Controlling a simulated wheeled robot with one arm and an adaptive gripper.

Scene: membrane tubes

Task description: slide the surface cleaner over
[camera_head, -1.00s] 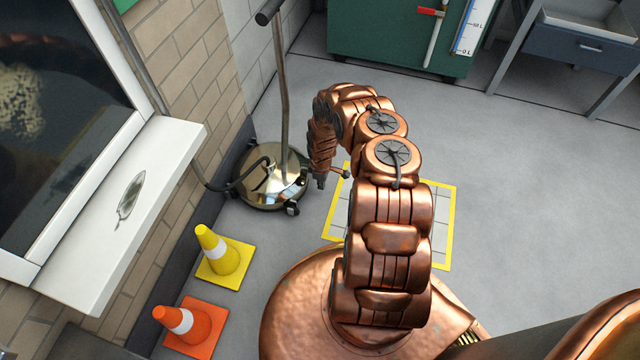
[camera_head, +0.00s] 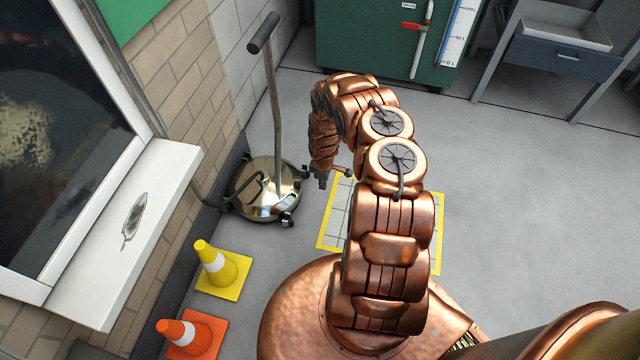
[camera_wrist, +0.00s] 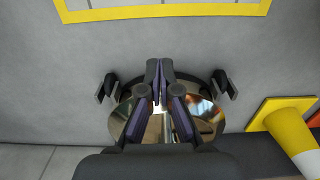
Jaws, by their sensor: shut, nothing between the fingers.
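The surface cleaner (camera_head: 248,203) is a round, shiny metal disc with small casters and a tall upright handle (camera_head: 274,110). It stands on the floor beside the brick wall, left of my gripper in the head view. My gripper (camera_head: 322,182) points down just right of the disc, with a small gap in that picture. In the wrist view, my gripper (camera_wrist: 160,72) is shut and empty, and its fingers overlap the disc (camera_wrist: 122,115); contact cannot be told. A yellow-bordered grid (camera_head: 329,233) is marked on the floor right of the cleaner, partly hidden by my arm.
A yellow cone (camera_head: 220,268) and an orange cone (camera_head: 190,335) stand along the left wall, near the cleaner. A white ledge (camera_head: 150,210) juts out above them. A green cabinet (camera_head: 365,50) and a grey drawer table (camera_head: 560,55) stand at the back. Floor at right is clear.

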